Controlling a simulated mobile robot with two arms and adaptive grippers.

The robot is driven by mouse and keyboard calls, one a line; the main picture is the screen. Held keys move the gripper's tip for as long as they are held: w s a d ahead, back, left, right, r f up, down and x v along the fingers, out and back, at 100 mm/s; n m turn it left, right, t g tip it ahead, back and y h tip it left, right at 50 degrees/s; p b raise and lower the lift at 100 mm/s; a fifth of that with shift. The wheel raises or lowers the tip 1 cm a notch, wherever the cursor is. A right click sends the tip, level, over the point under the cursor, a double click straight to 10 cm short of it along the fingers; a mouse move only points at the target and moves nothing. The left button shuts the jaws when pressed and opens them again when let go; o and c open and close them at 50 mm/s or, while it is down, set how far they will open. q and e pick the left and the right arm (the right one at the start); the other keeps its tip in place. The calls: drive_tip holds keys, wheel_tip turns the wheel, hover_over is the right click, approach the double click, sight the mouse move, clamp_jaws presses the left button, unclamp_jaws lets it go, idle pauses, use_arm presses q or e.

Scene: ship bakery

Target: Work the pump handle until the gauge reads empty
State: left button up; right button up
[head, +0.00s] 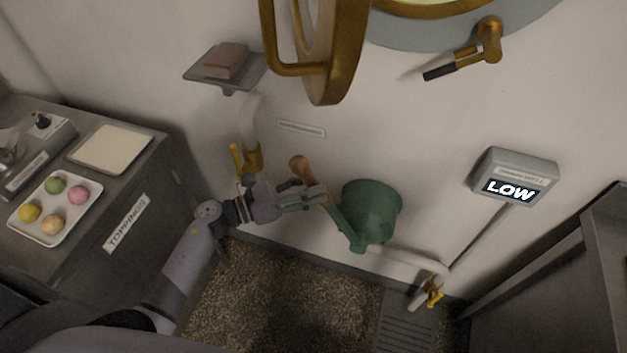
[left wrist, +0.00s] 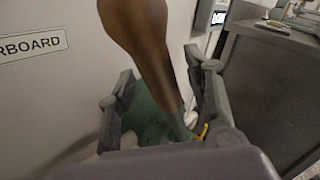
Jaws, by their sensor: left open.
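The green pump (head: 372,212) is on the wall low in the middle of the head view. Its handle has a brown wooden grip (head: 299,166) and a green lever; it slants up to the left. My left gripper (head: 320,194) is open at the handle. In the left wrist view the brown grip (left wrist: 142,38) rises between the two spread fingers (left wrist: 165,95), with the green pump behind. The fingers look apart from the handle; contact is unclear. The gauge (head: 516,178) on the right shows LOW (head: 512,191). My right gripper is not in view.
A counter with a tray of colored balls (head: 56,207) stands on the left. A brass-framed porthole cover (head: 330,50) and a small shelf (head: 226,70) are above. White pipes with yellow valves (head: 434,293) flank the pump. A dark cabinet (head: 560,270) is at right.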

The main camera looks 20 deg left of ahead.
use_arm(q)
drive_tip(key=shift+w+d, duration=0.35)
drive_tip(key=shift+d, duration=0.1)
drive_tip(key=shift+c, duration=0.6)
clamp_jaws()
